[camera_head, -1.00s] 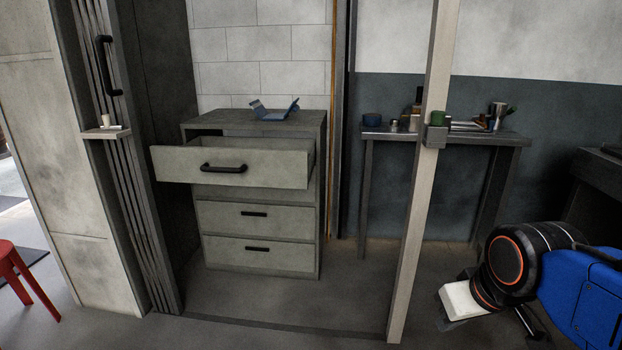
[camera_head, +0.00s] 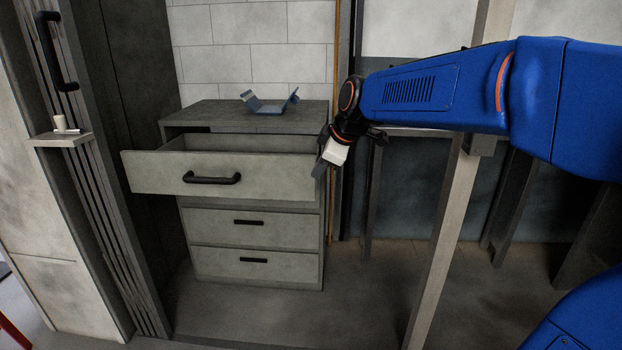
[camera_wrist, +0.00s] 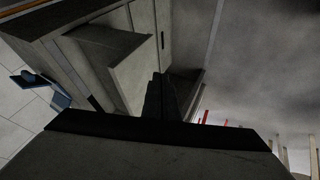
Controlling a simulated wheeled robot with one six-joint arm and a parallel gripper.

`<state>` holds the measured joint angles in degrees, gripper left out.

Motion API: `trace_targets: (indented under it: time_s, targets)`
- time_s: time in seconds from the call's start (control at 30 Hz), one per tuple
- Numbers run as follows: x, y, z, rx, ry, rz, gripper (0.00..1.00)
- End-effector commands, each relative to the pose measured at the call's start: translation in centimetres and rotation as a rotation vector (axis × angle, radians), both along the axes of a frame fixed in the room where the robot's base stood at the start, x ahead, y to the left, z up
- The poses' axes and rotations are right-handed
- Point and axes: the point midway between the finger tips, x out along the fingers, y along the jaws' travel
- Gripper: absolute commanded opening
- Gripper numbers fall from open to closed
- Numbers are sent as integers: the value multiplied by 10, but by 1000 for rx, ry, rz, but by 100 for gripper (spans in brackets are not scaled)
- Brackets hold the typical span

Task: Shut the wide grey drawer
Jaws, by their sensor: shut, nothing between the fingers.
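The wide grey drawer (camera_head: 150,176) is the top drawer of a grey cabinet and stands pulled out, with a black bar handle (camera_head: 212,178) on its front. My gripper (camera_head: 318,172) is shut and empty, at the right end of the drawer front. I cannot tell whether it touches the drawer. In the wrist view the shut fingers (camera_wrist: 160,98) point toward the open drawer (camera_wrist: 140,72), and a dark part of the wrist hides the lower picture.
Two lower drawers (camera_head: 250,228) of the cabinet are shut. A blue object (camera_head: 268,106) lies on the cabinet top (camera_head: 200,113). A pale upright post (camera_head: 440,235) stands to the right, under my arm. A small shelf (camera_head: 62,140) holds a cup at left. The floor in front is clear.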

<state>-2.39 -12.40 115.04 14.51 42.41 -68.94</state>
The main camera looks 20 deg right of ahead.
Motion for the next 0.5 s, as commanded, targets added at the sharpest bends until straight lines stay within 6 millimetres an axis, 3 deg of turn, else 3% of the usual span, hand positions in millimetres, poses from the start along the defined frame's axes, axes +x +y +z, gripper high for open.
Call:
trace_targets:
  time_s: [0.17, 0.5]
  targets:
    - [10, 4, -14, -1, 1, 2, 0]
    - [43, 15, -62, 0, 4, 1, 0]
